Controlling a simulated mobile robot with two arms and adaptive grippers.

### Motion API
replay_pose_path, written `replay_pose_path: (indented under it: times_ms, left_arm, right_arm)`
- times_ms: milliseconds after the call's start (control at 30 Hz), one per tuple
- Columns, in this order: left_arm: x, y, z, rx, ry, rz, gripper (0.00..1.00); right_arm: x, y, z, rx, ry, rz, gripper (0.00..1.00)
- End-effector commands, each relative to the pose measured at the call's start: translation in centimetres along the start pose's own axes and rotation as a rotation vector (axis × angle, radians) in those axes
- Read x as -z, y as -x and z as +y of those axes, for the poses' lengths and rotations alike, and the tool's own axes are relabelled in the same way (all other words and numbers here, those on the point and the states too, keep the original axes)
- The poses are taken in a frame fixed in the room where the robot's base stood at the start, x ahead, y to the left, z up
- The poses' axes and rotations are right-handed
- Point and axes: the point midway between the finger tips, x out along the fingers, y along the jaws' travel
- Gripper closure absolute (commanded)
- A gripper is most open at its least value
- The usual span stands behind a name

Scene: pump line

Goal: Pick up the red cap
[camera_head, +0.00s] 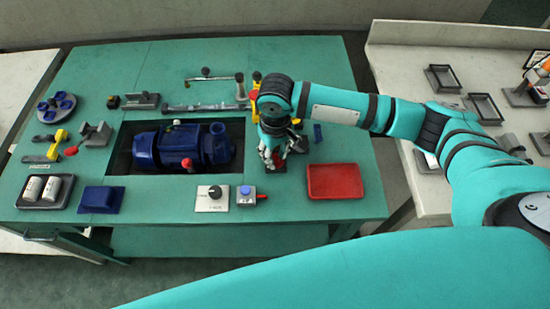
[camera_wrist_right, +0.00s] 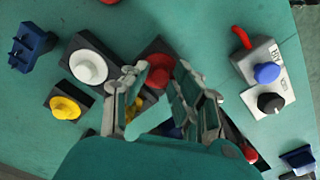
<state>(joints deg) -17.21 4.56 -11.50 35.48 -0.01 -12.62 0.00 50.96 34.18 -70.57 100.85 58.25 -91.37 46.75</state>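My right gripper (camera_head: 271,158) is above the green table, left of the red tray. In the right wrist view (camera_wrist_right: 155,78) its two fingers are spread with a gap between the tips. What seems to be the red cap (camera_wrist_right: 158,50) shows just beyond and between the fingertips, on a dark base and partly hidden by the fingers. I cannot tell whether the fingers touch it. A white cap (camera_wrist_right: 89,68) and a yellow cap (camera_wrist_right: 65,107) stand on dark bases left of the gripper. In the head view the gripper covers this spot. My left gripper is not in view.
The red tray (camera_head: 335,181) lies right of the gripper. The blue pump (camera_head: 180,147) sits in a recess to its left. A box with a blue button (camera_head: 246,196) and a black knob panel (camera_head: 211,198) lie near the front edge. A blue bracket (camera_wrist_right: 32,46) lies farther left in the wrist view.

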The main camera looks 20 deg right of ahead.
Motion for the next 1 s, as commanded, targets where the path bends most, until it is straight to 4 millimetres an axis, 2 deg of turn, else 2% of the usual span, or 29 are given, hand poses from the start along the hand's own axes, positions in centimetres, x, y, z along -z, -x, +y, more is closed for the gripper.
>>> replay_pose_path:
  times_ms: [33, 167, 1000]
  left_arm:
    - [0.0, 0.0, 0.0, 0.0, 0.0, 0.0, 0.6]
    - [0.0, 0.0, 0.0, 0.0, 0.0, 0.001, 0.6]
    - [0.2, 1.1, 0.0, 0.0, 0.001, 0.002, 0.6]
  right_arm:
    - [0.0, 0.0, 0.0, 0.0, 0.0, 0.0, 0.83]
    - [0.0, 0.0, 0.0, 0.0, 0.0, 0.0, 1.0]
    - [0.0, 0.6, 0.0, 0.0, 0.0, 0.0, 1.0]
